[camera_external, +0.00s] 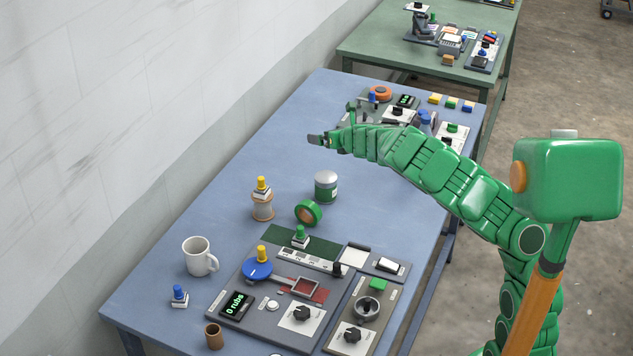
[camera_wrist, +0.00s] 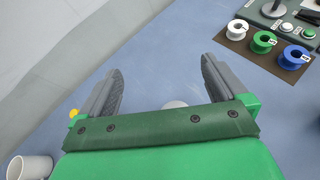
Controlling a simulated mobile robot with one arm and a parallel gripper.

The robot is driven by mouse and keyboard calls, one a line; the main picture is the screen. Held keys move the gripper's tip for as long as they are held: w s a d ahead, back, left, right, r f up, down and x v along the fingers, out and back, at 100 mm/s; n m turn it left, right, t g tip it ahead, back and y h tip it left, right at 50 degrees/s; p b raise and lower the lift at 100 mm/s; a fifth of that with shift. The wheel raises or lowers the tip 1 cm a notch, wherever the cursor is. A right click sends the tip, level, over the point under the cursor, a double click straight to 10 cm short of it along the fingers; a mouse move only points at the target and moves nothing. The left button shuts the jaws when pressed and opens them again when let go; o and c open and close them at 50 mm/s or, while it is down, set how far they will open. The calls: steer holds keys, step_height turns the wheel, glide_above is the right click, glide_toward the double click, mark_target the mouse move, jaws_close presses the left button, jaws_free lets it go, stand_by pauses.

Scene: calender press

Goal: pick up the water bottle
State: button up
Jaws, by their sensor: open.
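My gripper (camera_external: 322,138) is held out above the far half of the blue table, left of the second panel. In the wrist view its two grey jaws (camera_wrist: 160,66) are apart with nothing between their tips. I see no clear water bottle. The nearest bottle-like thing is a short upright cylinder with a grey top and green label (camera_external: 326,187), standing on the table below and nearer than the gripper. A pale rounded thing (camera_wrist: 175,104) shows between the jaws in the wrist view, mostly hidden by the green palm; I cannot tell what it is.
A white mug (camera_external: 198,256), a yellow-topped spool (camera_external: 262,206) and a green tape roll (camera_external: 308,213) stand on the blue table (camera_external: 225,185). A control panel (camera_external: 300,290) fills its near end. White, green and blue spools (camera_wrist: 263,42) lie right in the wrist view.

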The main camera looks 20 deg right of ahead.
steer(key=s+d+r+n+t+y, duration=0.1)
steer(key=s+d+r, duration=0.1)
steer(key=d, duration=1)
steer(key=s+d+r+n+t+y, duration=0.2)
steer(key=s+d, duration=0.1)
steer(key=d, duration=0.8)
steer(key=s+d+r+n+t+y, duration=0.1)
steer(key=s+d+r, duration=0.1)
steer(key=d, duration=1)
steer(key=shift+y, duration=0.4)
steer(key=f, duration=1.9)
steer(key=shift+w+a, duration=0.15)
steer(key=shift+a, duration=0.15)
steer(key=shift+f+x, duration=0.2)
steer(key=shift+x, duration=1.7)
steer(key=shift+f+x, duration=0.2)
steer(key=shift+x, duration=1.7)
steer(key=shift+c, duration=0.2)
steer(key=c, duration=1.3)
steer(key=shift+c, duration=0.2)
